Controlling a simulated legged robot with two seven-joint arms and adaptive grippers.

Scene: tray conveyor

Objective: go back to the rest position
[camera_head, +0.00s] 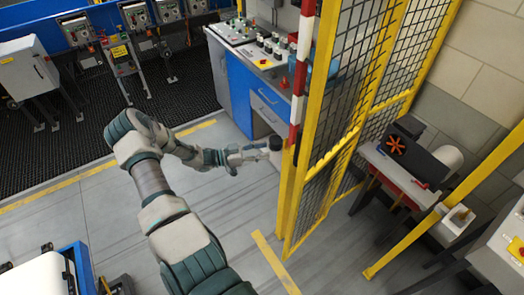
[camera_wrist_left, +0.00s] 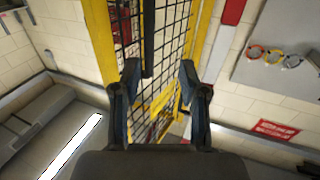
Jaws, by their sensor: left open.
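My left arm reaches up from the bottom of the head view, bends, and runs right. Its left gripper (camera_head: 268,149) is beside the yellow fence post, at the lower front of the blue cabinet. I cannot tell from this view whether it touches the post. In the left wrist view the left gripper (camera_wrist_left: 159,76) has its two dark fingers apart, with nothing held between them. The yellow mesh fence shows beyond the fingers. My right gripper is in neither view.
A yellow mesh fence (camera_head: 360,85) stands right of the left gripper. A blue cabinet (camera_head: 252,95) with controls stands behind it. A bench (camera_head: 395,173) with a dark machine is beyond the fence. A white-topped blue unit (camera_head: 35,280) is lower left. Grey floor (camera_head: 100,215) left of the arm is clear.

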